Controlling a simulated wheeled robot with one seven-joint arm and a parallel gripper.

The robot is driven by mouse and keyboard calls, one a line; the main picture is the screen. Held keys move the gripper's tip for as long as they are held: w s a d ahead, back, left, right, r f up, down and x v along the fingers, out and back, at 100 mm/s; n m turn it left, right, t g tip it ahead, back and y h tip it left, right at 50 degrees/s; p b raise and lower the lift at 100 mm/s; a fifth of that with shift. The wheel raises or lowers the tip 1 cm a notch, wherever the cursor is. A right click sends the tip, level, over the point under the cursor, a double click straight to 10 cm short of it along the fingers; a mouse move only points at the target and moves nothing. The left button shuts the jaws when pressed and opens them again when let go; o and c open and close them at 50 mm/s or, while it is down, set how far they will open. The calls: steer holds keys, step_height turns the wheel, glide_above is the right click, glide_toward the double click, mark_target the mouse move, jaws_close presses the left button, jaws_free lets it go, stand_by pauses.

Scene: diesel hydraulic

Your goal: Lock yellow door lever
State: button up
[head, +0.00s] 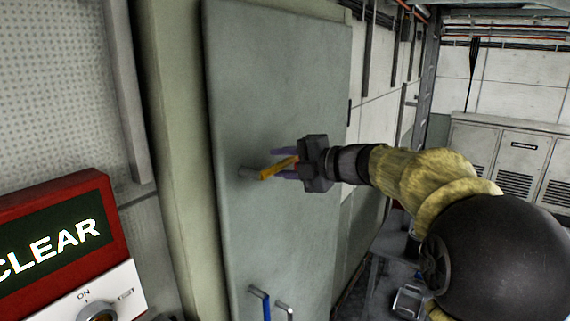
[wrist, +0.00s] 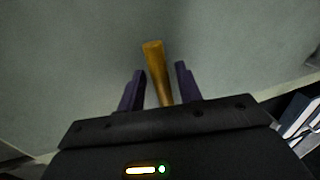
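The yellow lever (head: 275,170) sticks out from the grey-green door (head: 285,80) on a short grey pivot at its left end. In the head view it tilts, its left end lower than its right. My gripper (head: 284,164) is at the lever's right part, its purple fingers pointing left. In the wrist view the lever (wrist: 155,65) runs between the two spread fingers of my gripper (wrist: 159,85). Gaps show on both sides of the lever, so the fingers do not grip it. The lever's near end is hidden behind the gripper body.
A blue handle (head: 261,300) and a grey handle (head: 285,308) are lower on the door. A red-framed CLEAR sign (head: 60,235) with an ON switch (head: 100,308) is at the lower left. Grey cabinets (head: 510,150) stand at the back right.

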steer(key=shift+s+d, duration=0.25)
steer(key=shift+d, duration=0.2)
steer(key=b+v, duration=0.4)
steer(key=v, duration=1.2)
steer(key=shift+s+r, duration=0.2)
steer(key=shift+d, duration=0.15)
